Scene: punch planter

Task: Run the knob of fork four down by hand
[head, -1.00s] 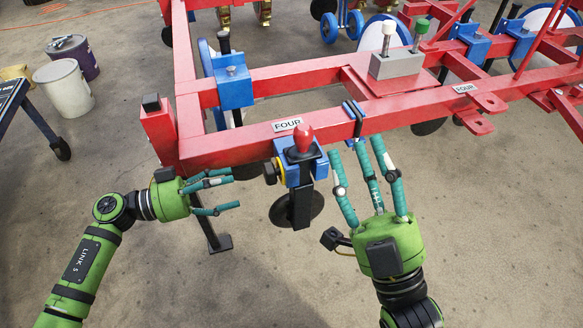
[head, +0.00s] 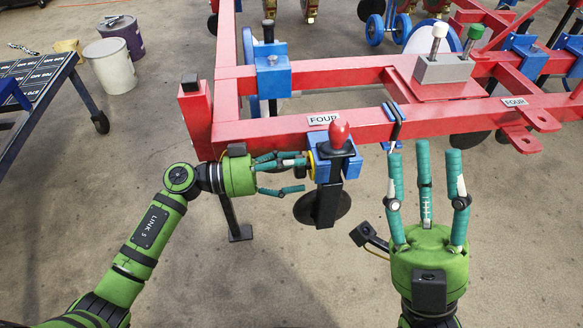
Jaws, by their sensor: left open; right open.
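The fork under the front FOUR label (head: 323,119) has a blue bracket (head: 347,168) on the red beam, with a red knob (head: 339,133) on top. A black shank (head: 327,203) and a dark disc hang below it. A yellow ring (head: 312,165) shows on the bracket's left side; the dark knob beside it is mostly hidden by my fingers. My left gripper (head: 301,173) is open, its fingertips around or beside that side knob; contact is unclear. My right gripper (head: 424,153) is open and empty, fingers pointing up just below the beam.
The red beam (head: 270,133) runs above both grippers. A grey block (head: 444,69) with white and green knobs stands behind. A blue table (head: 45,90) and buckets (head: 111,67) are at left. The floor below is clear.

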